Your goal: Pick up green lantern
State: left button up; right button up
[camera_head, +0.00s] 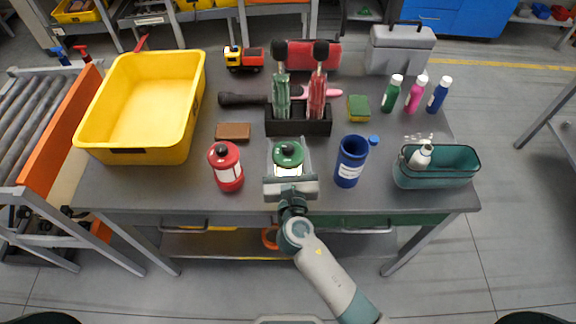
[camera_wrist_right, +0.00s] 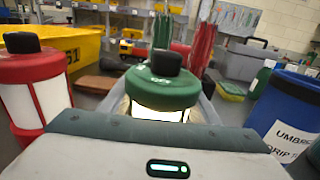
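The green lantern (camera_head: 288,156) stands upright on the grey table near its front edge, with a green cap, black knob and white lit body. My right gripper (camera_head: 289,148) reaches in from the front, its two grey fingers spread on either side of the lantern. In the right wrist view the green lantern (camera_wrist_right: 162,88) is straight ahead between the fingers, its lower part hidden by the gripper body. My left gripper is not in view.
A red lantern (camera_head: 226,167) stands close on the left and a blue cup (camera_head: 351,161) on the right. Behind is a black holder (camera_head: 299,127) with red and green tools. A yellow bin (camera_head: 186,150) and a teal basket (camera_head: 436,180) flank the table.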

jog(key=c, duration=0.5)
jog(key=shift+r, duration=0.1)
notch_tip(320, 180, up, 10)
jog(key=shift+r+p, duration=0.1)
jog(key=shift+p, duration=0.5)
jog(key=shift+p, duration=0.35)
jog(key=shift+f, duration=0.2)
dwell(0.4)
jog(key=shift+f+b, duration=2.85)
jog(key=shift+f, duration=1.85)
